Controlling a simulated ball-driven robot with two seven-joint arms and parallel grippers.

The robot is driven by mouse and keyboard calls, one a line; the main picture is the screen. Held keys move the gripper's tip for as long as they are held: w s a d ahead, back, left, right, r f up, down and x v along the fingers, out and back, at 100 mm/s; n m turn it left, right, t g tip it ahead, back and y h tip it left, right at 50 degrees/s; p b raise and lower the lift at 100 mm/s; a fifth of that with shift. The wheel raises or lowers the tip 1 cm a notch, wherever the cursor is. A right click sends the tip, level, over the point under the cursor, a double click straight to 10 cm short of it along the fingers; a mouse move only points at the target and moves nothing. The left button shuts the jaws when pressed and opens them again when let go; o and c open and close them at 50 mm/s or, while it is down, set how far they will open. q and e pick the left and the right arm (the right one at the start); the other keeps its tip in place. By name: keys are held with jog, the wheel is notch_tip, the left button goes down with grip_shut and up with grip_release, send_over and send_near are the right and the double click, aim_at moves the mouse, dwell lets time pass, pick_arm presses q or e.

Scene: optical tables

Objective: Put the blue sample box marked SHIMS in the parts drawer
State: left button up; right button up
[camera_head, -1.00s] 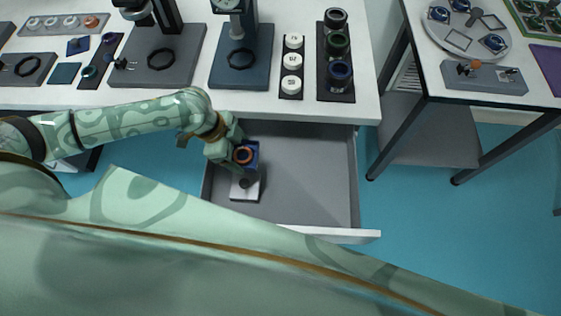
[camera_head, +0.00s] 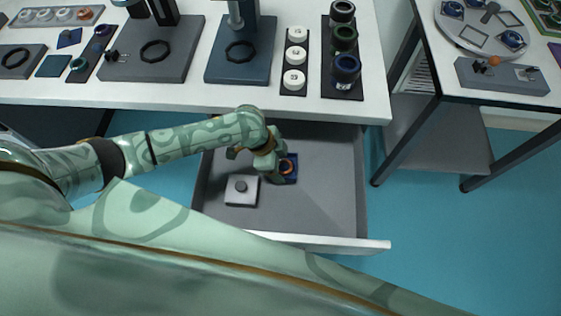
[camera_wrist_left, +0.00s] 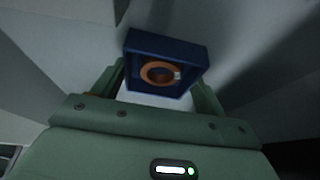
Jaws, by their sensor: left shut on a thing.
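The blue sample box (camera_head: 289,168) is a small open box with an orange ring inside. It is inside the open grey parts drawer (camera_head: 325,205), or just above its floor; I cannot tell whether it touches. My left gripper (camera_head: 276,170) is shut on the box, reaching in from the left. In the left wrist view the box (camera_wrist_left: 165,62) sits between the two fingers (camera_wrist_left: 160,85), slightly tilted. No SHIMS mark is readable. My right gripper is not in view.
A white square block with a grey knob (camera_head: 241,188) lies in the drawer's left part. The drawer's right half is empty. The white table top (camera_head: 205,94) above holds mounts and several ringed parts. A second table (camera_head: 445,95) stands at the right.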

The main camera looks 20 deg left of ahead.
pick_arm(q)
jog(key=shift+r, duration=0.1)
jog(key=o, duration=1.1)
jog(key=shift+o, duration=0.2)
jog(key=p+v, duration=0.5)
jog(key=v, duration=0.7)
jog(key=shift+s, duration=0.1)
